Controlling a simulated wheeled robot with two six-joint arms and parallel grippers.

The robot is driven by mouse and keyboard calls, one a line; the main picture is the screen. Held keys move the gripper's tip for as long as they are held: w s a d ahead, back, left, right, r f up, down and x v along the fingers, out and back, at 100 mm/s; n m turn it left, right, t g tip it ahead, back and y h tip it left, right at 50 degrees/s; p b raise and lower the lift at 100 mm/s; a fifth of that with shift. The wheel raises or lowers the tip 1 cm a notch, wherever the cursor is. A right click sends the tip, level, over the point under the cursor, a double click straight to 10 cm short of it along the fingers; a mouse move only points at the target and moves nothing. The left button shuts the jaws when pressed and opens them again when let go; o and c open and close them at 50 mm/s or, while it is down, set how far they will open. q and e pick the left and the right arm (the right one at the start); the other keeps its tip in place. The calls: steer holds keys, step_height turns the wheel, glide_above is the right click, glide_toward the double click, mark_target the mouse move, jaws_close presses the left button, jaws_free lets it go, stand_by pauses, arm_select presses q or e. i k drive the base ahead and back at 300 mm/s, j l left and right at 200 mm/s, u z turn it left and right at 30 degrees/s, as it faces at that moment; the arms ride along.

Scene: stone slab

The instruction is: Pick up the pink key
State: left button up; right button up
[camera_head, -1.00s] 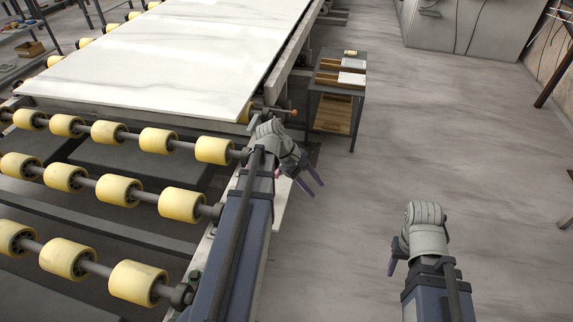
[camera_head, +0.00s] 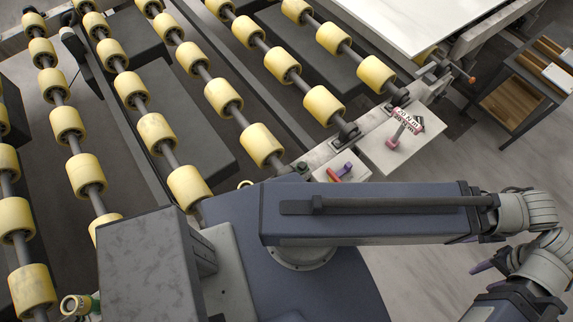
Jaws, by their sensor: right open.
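A small pink piece (camera_head: 392,143) with a thin grey stem, which looks like the pink key, is on a pale plate (camera_head: 375,157) beside the roller frame. A printed white tag (camera_head: 409,121) is by its upper end. My right gripper (camera_head: 485,266) is at the lower right, open, with purple fingers, well away from the pink piece. My left arm crosses the lower middle toward the right. Its wrist is at the right edge, and its gripper (camera_head: 470,239) is mostly hidden, with only a bit of purple showing.
A red and purple item (camera_head: 340,173) lies on the frame just left of the plate. Yellow rollers (camera_head: 262,145) fill the left and middle. A white slab (camera_head: 425,20) is at the top right. A small side table (camera_head: 515,100) stands at the right. Grey floor is clear below it.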

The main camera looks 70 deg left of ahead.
mark_target(407, 122)
steer(key=u, duration=2.5)
steer(key=k+u, duration=0.1)
steer(key=k, duration=0.9)
